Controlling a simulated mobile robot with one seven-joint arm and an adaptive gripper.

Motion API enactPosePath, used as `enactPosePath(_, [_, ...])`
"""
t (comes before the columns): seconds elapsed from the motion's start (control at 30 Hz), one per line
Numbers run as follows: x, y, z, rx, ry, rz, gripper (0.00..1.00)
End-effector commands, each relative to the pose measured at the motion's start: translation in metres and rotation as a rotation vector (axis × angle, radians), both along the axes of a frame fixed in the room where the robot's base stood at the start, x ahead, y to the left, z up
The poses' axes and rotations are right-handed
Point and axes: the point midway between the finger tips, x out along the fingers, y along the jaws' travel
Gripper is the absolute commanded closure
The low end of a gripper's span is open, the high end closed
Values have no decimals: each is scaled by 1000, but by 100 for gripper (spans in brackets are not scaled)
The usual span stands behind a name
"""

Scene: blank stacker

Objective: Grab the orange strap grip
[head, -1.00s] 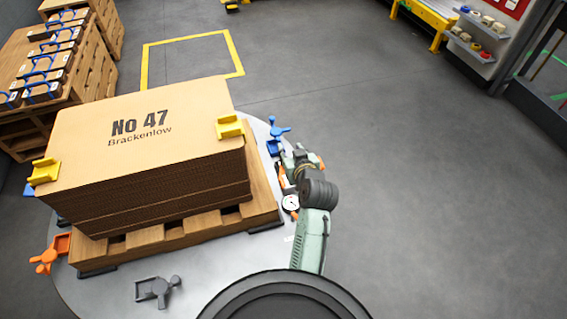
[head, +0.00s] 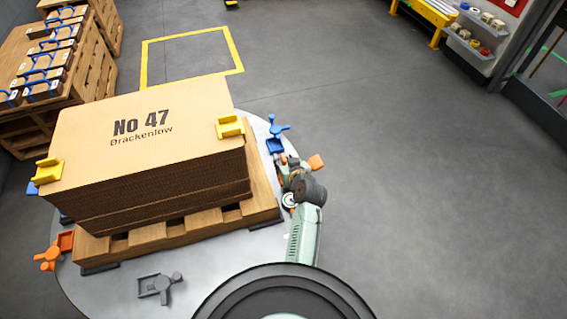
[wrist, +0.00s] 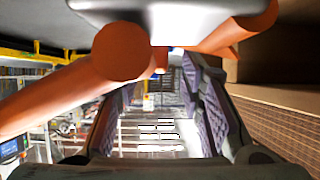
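Orange parts show large in the wrist view: a round-ended orange bar (wrist: 121,52) crosses in front of and above my gripper (wrist: 163,112), with another orange arm at upper right under a pale grey body. My gripper's two padded fingers are apart with an open gap between them. In the head view, an orange piece (head: 316,162) shows at the table's right edge, just beyond my gripper (head: 292,172). My wrist partly hides it. I cannot tell whether the fingers touch the orange bar. A separate orange clamp (head: 50,251) lies at the table's left.
A cardboard stack (head: 170,130) marked "No 47 Brackenlow" stands on a wooden pallet (head: 180,233), with yellow corner pieces (head: 229,127). A blue clamp (head: 277,131) and grey clamp (head: 160,287) lie on the round table (head: 225,275). Floor at right is clear.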

Motion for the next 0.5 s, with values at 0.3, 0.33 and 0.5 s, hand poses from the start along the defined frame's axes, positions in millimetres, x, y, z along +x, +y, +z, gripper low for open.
enactPosePath(0.3, [8,3,-5,0,0,0,65])
enactPosePath(0.33, [8,3,-5,0,0,0,65])
enactPosePath(0.5, [8,3,-5,0,0,0,76])
